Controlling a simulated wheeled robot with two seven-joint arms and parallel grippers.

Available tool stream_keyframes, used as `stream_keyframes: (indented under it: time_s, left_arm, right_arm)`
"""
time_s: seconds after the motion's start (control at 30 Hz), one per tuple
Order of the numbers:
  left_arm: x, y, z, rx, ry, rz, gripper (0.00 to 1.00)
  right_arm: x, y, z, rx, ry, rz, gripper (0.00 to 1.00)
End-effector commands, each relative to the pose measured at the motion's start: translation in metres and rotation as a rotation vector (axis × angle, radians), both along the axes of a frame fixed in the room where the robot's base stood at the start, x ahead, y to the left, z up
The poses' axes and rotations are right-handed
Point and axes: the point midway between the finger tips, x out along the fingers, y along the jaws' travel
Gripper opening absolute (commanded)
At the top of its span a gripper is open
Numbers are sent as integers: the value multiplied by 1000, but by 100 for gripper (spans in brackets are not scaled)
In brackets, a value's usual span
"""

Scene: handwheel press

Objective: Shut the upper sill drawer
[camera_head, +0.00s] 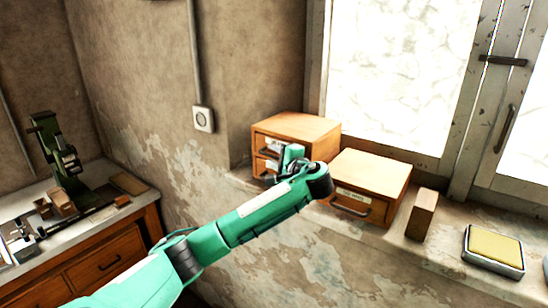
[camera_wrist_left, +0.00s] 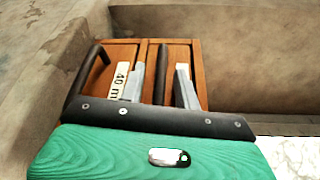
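A small wooden cabinet (camera_head: 305,128) with two drawers, one above the other, stands on the window sill. My left gripper (camera_head: 290,158) is at its front and partly hides the drawers. In the left wrist view the drawer fronts lie side by side: the upper drawer (camera_wrist_left: 180,52) on the right, the lower drawer (camera_wrist_left: 121,55) with a "40 m" label on the left. The gripper's grey fingers (camera_wrist_left: 160,68) are apart, with the upper drawer's dark handle (camera_wrist_left: 161,80) appearing between them. Contact cannot be told, nor how far the upper drawer stands out. My right gripper is out of view.
A second wooden drawer box (camera_head: 372,170) stands just right of the cabinet on the sill. Further right are a wooden block (camera_head: 421,214) and a tin with a yellow top (camera_head: 494,248). A workbench (camera_head: 100,262) with a green press (camera_head: 58,155) stands at left.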

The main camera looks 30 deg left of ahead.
Motion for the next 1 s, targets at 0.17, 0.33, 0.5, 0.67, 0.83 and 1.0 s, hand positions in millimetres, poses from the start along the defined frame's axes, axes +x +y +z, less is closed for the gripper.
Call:
stream_keyframes:
  time_s: [0.17, 0.33, 0.5, 0.67, 0.83, 1.0]
  left_arm:
    - [-1, 0, -1, 1, 1, 1, 33]
    - [-6, -13, -2, 0, -1, -2, 33]
    - [-21, -45, -1, -2, -2, -5, 33]
    - [-37, -79, 2, -3, -1, -5, 33]
    - [-51, -106, 6, -1, 0, -3, 33]
    - [-58, -121, 9, -1, 1, -2, 33]
  right_arm:
    - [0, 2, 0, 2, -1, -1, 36]
    - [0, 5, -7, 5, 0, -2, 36]
    - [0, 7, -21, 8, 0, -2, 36]
    - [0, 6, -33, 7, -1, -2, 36]
    - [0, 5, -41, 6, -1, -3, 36]
    - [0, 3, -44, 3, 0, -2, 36]
